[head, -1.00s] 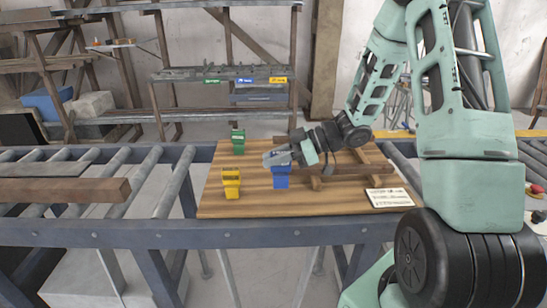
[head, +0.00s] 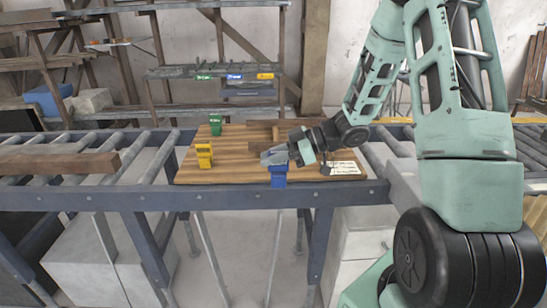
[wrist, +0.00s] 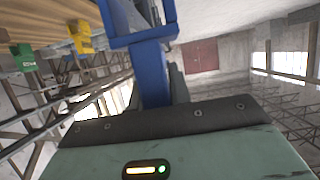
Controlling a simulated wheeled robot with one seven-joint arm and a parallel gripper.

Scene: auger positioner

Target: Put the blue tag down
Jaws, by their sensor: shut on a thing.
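The blue tag (head: 278,178) is at the front edge of the wooden board (head: 230,172) in the head view. My gripper (head: 277,158) is shut on its upper part, from behind and the right. The blue tag also fills the upper middle of the wrist view (wrist: 150,70). Whether its lower end touches the board is unclear. A yellow tag (head: 204,156) stands on the board to the left, and a green tag (head: 215,124) stands farther back. Both also show at the upper left of the wrist view.
The board lies on a roller conveyor with a blue-grey frame (head: 80,197). A white printed card (head: 341,169) lies at the board's right. A wooden beam (head: 60,162) rests on the left rollers. A back rack holds green, blue and yellow labels (head: 234,77). The board's middle is mostly clear.

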